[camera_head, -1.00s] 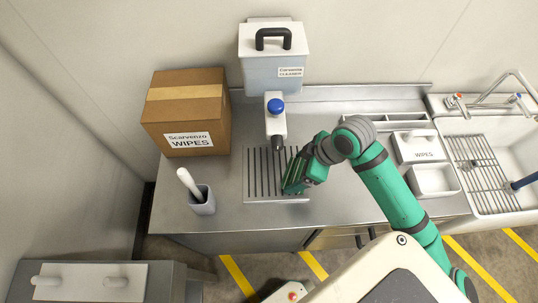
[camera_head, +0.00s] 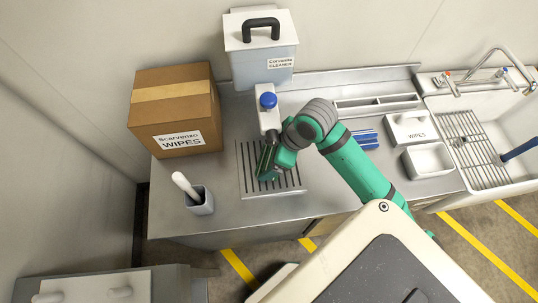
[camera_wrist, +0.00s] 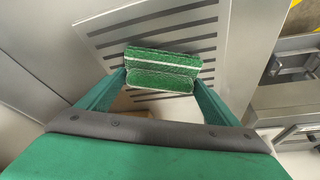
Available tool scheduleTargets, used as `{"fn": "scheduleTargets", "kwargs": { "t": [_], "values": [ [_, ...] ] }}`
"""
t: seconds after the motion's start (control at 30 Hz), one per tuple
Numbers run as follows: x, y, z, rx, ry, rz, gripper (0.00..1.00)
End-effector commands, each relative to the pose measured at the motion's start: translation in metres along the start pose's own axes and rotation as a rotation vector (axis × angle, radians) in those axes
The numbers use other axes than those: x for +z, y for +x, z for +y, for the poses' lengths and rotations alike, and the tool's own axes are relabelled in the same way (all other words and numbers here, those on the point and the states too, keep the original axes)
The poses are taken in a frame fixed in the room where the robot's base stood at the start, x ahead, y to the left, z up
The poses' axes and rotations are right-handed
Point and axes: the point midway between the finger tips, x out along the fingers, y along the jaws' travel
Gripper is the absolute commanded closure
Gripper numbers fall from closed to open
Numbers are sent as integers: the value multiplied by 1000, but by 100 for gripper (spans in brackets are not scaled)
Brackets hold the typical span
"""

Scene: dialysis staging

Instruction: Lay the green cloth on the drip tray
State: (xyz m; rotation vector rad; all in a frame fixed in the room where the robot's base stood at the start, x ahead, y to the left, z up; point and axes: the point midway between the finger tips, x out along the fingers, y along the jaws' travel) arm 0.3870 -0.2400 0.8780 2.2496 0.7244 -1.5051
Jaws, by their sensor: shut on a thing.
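The green cloth (camera_wrist: 162,68) is a folded pad with pale stripes, held between the fingers of my gripper (camera_wrist: 161,82) in the wrist view. My gripper is shut on it. The drip tray (camera_wrist: 150,22) is a flat metal plate with dark slots, behind the cloth in that view. In the head view my gripper (camera_head: 267,170) is over the middle of the drip tray (camera_head: 246,186), below the dispenser spout. The wrist hides most of the cloth there. I cannot tell whether the cloth touches the tray.
The dispenser (camera_head: 268,118) with a blue knob stands right behind the tray. A wipes carton (camera_head: 178,110) and a grey cup with a white handle (camera_head: 198,202) are to the left. Blue sticks (camera_head: 366,140), a white bin (camera_head: 430,162) and a sink lie to the right.

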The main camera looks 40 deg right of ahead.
Motion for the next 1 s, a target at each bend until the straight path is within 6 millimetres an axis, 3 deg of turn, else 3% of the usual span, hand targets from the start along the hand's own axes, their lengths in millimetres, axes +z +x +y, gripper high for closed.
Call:
{"fn": "scheduleTargets", "kwargs": {
  "t": [0.1,0.33,0.5,1.0],
  "values": [
    [-1,1,0,-1,-2,0,0],
    [-2,0,-1,-2,-6,0,0],
    [-1,-14,0,0,-6,-2,0],
    [82,-46,0,0,0,-1,0]
  ]
}}
